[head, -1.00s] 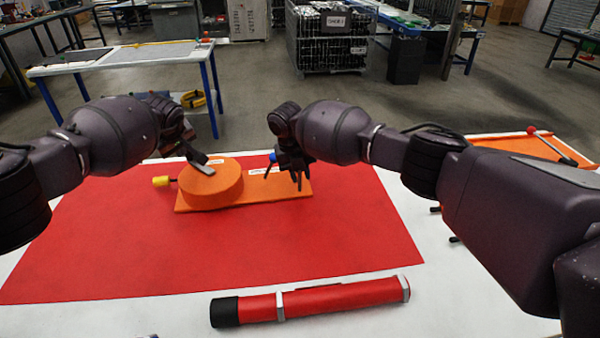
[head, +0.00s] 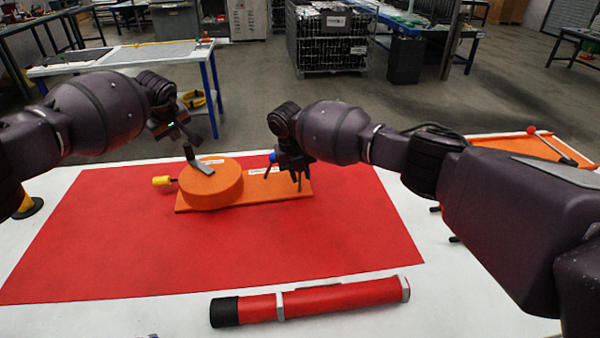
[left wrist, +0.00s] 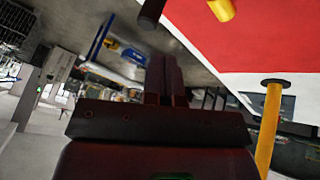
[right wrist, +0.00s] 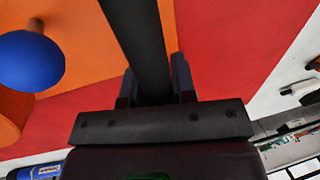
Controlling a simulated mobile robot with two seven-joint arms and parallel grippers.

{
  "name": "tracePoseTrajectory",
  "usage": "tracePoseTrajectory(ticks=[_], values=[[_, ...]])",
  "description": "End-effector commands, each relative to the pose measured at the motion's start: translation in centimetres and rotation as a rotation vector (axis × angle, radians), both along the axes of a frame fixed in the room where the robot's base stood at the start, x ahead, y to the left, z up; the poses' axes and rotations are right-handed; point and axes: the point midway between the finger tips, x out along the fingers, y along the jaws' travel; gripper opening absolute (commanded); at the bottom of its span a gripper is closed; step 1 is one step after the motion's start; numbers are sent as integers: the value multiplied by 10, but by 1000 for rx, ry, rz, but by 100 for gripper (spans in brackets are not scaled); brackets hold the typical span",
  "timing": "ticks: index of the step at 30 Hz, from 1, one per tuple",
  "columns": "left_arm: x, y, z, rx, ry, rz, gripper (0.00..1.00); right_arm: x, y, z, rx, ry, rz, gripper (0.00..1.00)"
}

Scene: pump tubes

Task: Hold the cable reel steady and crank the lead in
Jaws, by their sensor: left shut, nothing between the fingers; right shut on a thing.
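The orange cable reel (head: 212,190) sits on an orange base plate (head: 270,192) on the red mat. A grey crank arm (head: 203,167) lies on top of the reel, with a dark upright knob (head: 188,152) at its far left end. The knob also shows in the left wrist view (left wrist: 150,13). My left gripper (left wrist: 166,62) is shut, empty and apart from the knob, just above it in the head view. My right gripper (head: 297,178) is at the plate's right end, shut on a dark bar (right wrist: 138,35). The bar's foot is hidden.
A yellow plug (head: 161,181) sticks out left of the reel. A blue ball (right wrist: 30,60) stands beside my right gripper. A red tube with a black end (head: 310,300) lies at the front. A yellow post (left wrist: 270,130) stands at the table's left. The front of the mat (head: 200,260) is clear.

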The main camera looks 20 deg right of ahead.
Motion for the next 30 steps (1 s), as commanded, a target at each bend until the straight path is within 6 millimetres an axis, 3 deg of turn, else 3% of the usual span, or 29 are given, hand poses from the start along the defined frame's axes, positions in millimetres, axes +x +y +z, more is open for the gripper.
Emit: tracePoseTrajectory(ticks=[5,13,16,30], values=[[-8,15,-12,-39,23,3,0,-1,-1,-3,-5,5,2,0],[-20,10,12,-18,-4,-15,0,-1,0,-3,-4,5,2,0],[-22,11,11,0,-5,-8,0,-1,0,-3,-4,5,2,0],[-22,11,-38,2,-2,-2,0,-1,-1,-3,-4,5,2,0]])
